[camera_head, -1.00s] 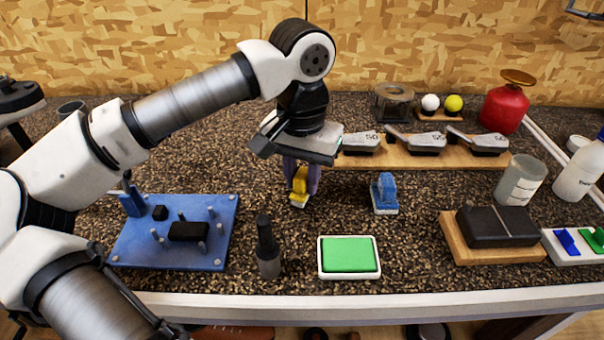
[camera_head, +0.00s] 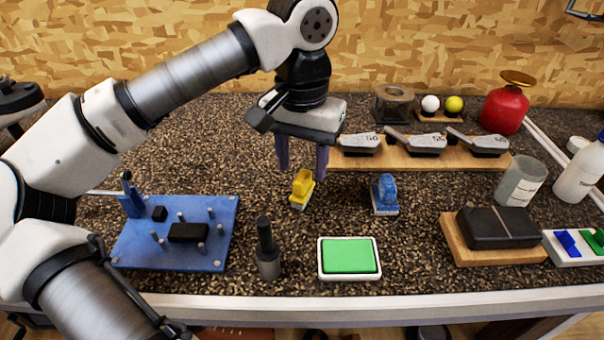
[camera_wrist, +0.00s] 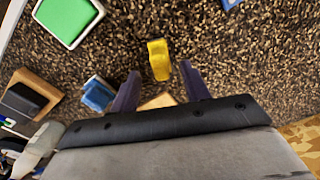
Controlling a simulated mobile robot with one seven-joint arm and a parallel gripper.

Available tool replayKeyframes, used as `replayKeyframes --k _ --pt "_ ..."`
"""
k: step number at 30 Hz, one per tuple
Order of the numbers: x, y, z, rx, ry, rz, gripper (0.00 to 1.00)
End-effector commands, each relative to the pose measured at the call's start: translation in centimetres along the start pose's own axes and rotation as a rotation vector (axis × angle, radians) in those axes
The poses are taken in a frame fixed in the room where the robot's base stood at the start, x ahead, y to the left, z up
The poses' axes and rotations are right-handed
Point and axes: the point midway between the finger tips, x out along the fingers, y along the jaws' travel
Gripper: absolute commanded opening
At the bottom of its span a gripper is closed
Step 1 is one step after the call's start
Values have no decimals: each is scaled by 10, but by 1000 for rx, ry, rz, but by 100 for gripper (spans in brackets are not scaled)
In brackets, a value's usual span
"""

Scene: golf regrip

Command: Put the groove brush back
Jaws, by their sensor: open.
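A small yellow brush-like block (camera_head: 302,188) with a pale base stands on the speckled bench top, left of a similar blue block (camera_head: 384,194). I cannot tell from the pictures which of them is the groove brush. My gripper (camera_head: 303,170) is open and empty, with its purple fingers pointing down just above and behind the yellow block. In the wrist view the yellow block (camera_wrist: 158,60) shows between and just beyond the fingertips (camera_wrist: 160,72), with a gap on each side. The blue block (camera_wrist: 98,93) lies to the left there.
A blue peg board (camera_head: 150,245) is at the left, beside a dark bottle (camera_head: 268,255). A green pad in a white tray (camera_head: 348,282) is at the front. A wooden rack (camera_head: 400,162) of club heads stands behind. A black block on wood (camera_head: 497,228) sits right.

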Motion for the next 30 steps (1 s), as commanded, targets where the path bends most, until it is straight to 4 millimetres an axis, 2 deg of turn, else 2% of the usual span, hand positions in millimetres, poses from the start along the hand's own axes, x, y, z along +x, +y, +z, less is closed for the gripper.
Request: replayKeyframes --k 6,12,17,30 --pt "-48 0 -1 0 2 0 46" --pt "-75 0 0 0 0 0 46" --pt "-82 0 0 0 -1 0 46" --pt "-82 0 0 0 -1 0 46"
